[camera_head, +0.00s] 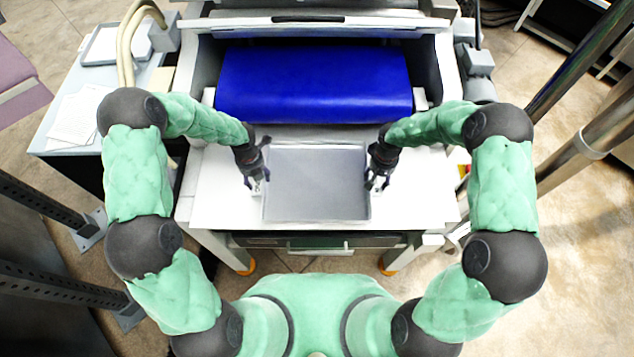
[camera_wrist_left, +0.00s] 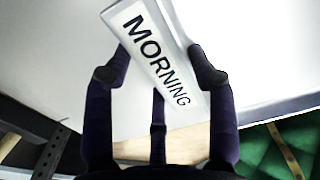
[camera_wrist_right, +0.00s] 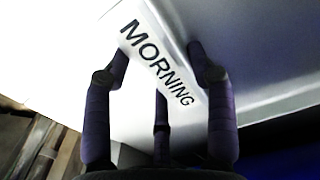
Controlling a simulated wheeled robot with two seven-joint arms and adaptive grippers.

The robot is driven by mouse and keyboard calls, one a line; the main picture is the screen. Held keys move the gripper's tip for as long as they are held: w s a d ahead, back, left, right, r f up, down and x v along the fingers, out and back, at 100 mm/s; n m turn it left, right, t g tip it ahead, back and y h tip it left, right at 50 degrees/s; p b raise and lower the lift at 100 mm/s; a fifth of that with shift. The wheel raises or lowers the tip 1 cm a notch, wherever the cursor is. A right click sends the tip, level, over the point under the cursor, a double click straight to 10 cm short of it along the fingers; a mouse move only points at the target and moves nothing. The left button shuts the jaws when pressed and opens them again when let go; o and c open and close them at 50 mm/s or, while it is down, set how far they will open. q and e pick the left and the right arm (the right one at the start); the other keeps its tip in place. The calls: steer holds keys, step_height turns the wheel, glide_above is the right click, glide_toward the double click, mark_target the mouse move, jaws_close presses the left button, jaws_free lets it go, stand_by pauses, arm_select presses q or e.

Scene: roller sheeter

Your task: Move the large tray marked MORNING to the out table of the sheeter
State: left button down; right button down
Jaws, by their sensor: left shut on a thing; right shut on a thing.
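The large grey tray (camera_head: 316,184) is at the white out table (camera_head: 425,190) of the sheeter, in front of the blue roller (camera_head: 314,84). I cannot tell whether it rests on the table or is just above it. My left gripper (camera_head: 257,184) is shut on the tray's left side wall, and my right gripper (camera_head: 378,181) is shut on its right side wall. The MORNING label shows on the tray wall between the fingers in the left wrist view (camera_wrist_left: 155,60) and in the right wrist view (camera_wrist_right: 158,65). The tray looks empty.
The sheeter's light side frames (camera_head: 452,75) stand on both sides of the blue roller. A side table (camera_head: 62,125) with papers and a small tray is at the left. Metal poles (camera_head: 580,140) stand at the right. White table surface is bare on both sides of the tray.

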arm_select(q)
steer(key=shift+f, duration=0.25)
arm_select(e)
steer(key=shift+f, duration=0.25)
arm_select(q)
steer(key=shift+c, duration=1.9)
jaws_free()
steer(key=shift+r, duration=0.1)
arm_select(e)
steer(key=shift+c, duration=1.9)
jaws_free()
steer(key=shift+r, duration=0.1)
arm_select(q)
step_height(320, 180, up, 12)
arm_select(e)
step_height(320, 180, up, 12)
